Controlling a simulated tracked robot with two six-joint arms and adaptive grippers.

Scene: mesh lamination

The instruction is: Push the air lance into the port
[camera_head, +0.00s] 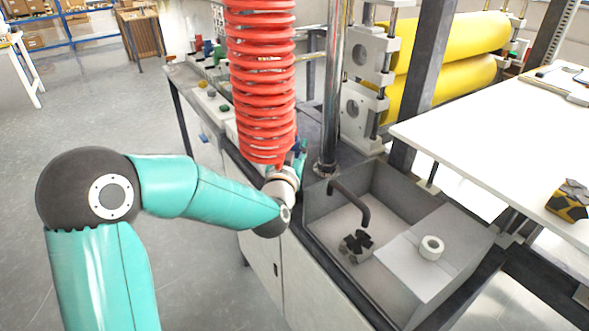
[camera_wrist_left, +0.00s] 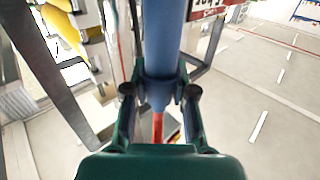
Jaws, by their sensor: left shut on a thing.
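My left gripper (camera_head: 300,152) is partly hidden behind a hanging red coiled hose (camera_head: 262,90) in the head view. In the left wrist view my left gripper (camera_wrist_left: 160,92) is shut on the blue shaft of the air lance (camera_wrist_left: 161,35), one finger on each side. A short red piece shows below the lance, between the fingers. The lance's tip is not clear in either view. My right gripper is not in view.
A white table (camera_head: 490,135) and yellow rollers (camera_head: 455,70) stand at right.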

